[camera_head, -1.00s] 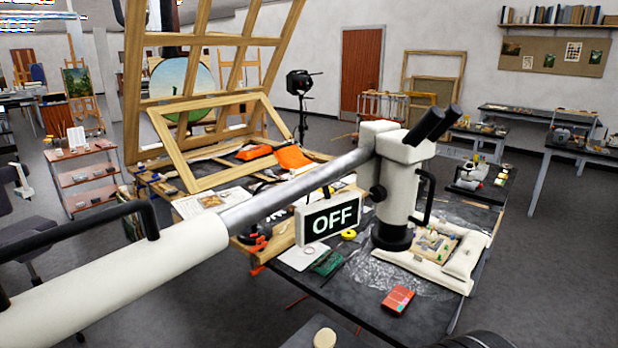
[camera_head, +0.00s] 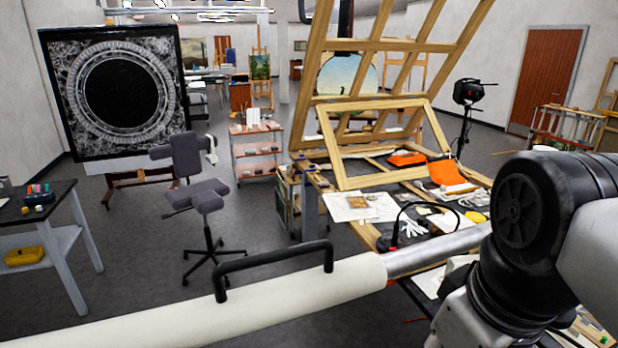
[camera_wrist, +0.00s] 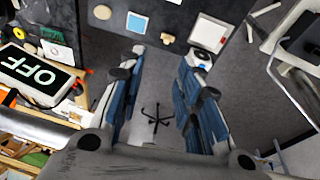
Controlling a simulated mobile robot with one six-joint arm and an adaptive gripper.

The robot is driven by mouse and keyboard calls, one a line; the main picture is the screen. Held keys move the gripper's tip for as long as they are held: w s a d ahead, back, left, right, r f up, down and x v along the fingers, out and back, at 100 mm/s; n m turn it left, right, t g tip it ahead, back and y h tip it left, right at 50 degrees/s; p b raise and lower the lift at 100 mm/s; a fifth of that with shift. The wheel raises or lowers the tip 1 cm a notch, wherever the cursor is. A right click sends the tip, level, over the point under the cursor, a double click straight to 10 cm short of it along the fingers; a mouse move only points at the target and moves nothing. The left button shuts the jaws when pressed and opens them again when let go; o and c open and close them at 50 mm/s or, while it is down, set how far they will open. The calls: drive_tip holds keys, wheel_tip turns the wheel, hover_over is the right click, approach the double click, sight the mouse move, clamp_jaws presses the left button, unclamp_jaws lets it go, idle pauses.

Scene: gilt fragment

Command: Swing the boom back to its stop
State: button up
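The boom is a thick white sleeve (camera_head: 310,296) with a bare metal tube (camera_head: 440,250) and a black bar handle (camera_head: 275,262). In the head view it crosses from the lower left to the right, and my arm hides its far end. Its stop cannot be made out. My gripper (camera_wrist: 166,56) shows only in the wrist view. A lit OFF sign (camera_wrist: 38,73) shows at the wrist view's left.
A workbench with wooden stretcher frames (camera_head: 385,115) stands beyond the boom. A swivel chair (camera_head: 203,195), a pink trolley (camera_head: 256,150) and a large dark ring picture (camera_head: 118,92) stand left of it. A side table (camera_head: 45,212) is far left. Open floor lies between.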

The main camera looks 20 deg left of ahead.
drive_tip(key=w+a+r+n+g+p, duration=0.1)
drive_tip(key=w+a+r+n+p, duration=0.2)
drive_tip(key=a+r+n+p, duration=0.5)
drive_tip(key=w+a+r+n+g+p, duration=0.1)
drive_tip(key=w+a+r+n+p, duration=0.2)
drive_tip(key=r, duration=0.9)
drive_tip(key=n+g+h+p, duration=0.1)
drive_tip(key=n+g+p, duration=0.1)
drive_tip(key=n+p, duration=0.5)
approach(283, 250)
drive_tip(key=f+b, duration=0.1)
drive_tip(key=f, duration=0.1)
drive_tip(key=f+b, duration=0.1)
drive_tip(key=f, duration=0.2)
drive_tip(key=f+b, duration=0.2)
drive_tip(key=f, duration=0.1)
drive_tip(key=shift+s, duration=0.35)
clamp_jaws()
